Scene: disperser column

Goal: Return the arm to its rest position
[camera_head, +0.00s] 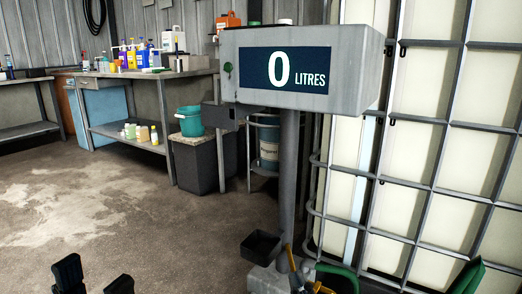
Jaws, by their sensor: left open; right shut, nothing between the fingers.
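The disperser column (289,165) stands right of centre. Its grey display head (354,70) has a dark screen (283,70) reading 0 LITRES. A grey bracket (219,116) sticks out to the left below the head. My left gripper (95,281) is at the bottom left edge, its two black fingers apart and nothing between them. It is low and well left of the column, touching nothing that I can see. The rest of the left arm is cut off by the frame. I cannot make out my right gripper.
Yellow and green parts (296,271) lie at the column's foot beside a black tray (261,245). A caged white tank (430,150) fills the right. A bench (125,133) with bottles and a teal bucket (189,121) stand behind. The floor at left is clear.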

